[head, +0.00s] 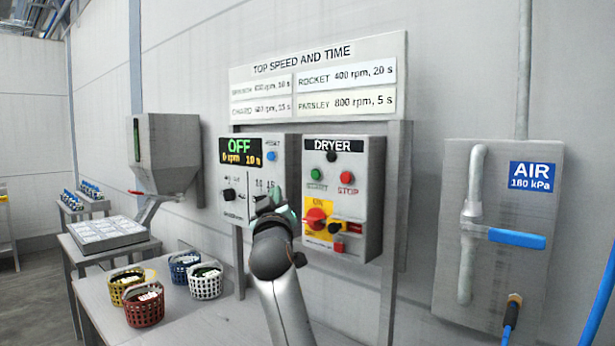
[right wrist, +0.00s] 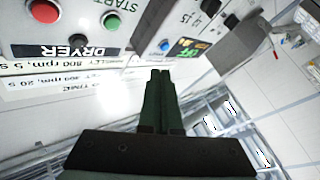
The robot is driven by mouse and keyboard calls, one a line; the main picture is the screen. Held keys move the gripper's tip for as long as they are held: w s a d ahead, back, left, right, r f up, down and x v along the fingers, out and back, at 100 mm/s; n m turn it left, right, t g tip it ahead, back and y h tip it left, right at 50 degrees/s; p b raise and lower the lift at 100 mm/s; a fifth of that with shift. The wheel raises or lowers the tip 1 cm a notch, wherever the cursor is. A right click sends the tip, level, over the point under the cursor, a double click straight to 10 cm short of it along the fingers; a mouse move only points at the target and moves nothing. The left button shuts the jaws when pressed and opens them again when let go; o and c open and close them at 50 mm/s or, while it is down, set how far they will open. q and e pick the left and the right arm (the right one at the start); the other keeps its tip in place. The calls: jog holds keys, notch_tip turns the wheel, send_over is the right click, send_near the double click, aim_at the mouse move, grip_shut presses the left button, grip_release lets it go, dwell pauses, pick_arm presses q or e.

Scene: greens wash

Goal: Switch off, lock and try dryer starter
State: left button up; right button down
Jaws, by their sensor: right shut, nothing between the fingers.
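The dryer starter (head: 344,158) is a grey box on the stand, labelled DRYER, with a green start button (head: 317,173), a red stop button (head: 347,177) and a black button above them. Low on it is a red rotary switch (head: 315,218) on a yellow plate, with a yellow and black piece (head: 345,227) beside it; the exact switch position is hard to tell. My right gripper (head: 272,200) is in front of the neighbouring control box, left of the switch. In the right wrist view its fingers (right wrist: 160,100) are together and empty, with the starter's buttons at upper left. My left gripper is not visible.
The left control box (head: 232,150) shows OFF. A sign board (head: 320,40) hangs above. An air panel (head: 450,200) with a blue lever (head: 516,238) is at right.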

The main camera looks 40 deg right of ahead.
aim_at(316, 174)
jog(key=shift+s+d+r+m+h, duration=0.1)
jog(key=shift+d+r+m+h, duration=0.15)
jog(key=shift+r, duration=0.35)
jog(key=shift+d+r+m+h, duration=0.15)
jog(key=shift+d+r, duration=0.15)
jog(key=shift+r, duration=0.25)
jog(key=shift+w+d+p, duration=0.2)
jog(key=shift+d+p, duration=0.15)
jog(key=shift+d, duration=1.85)
jog(key=shift+w+d+p, duration=0.2)
jog(key=shift+d+p, duration=0.15)
jog(key=shift+d, duration=1.8)
jog(key=shift+d, duration=0.4)
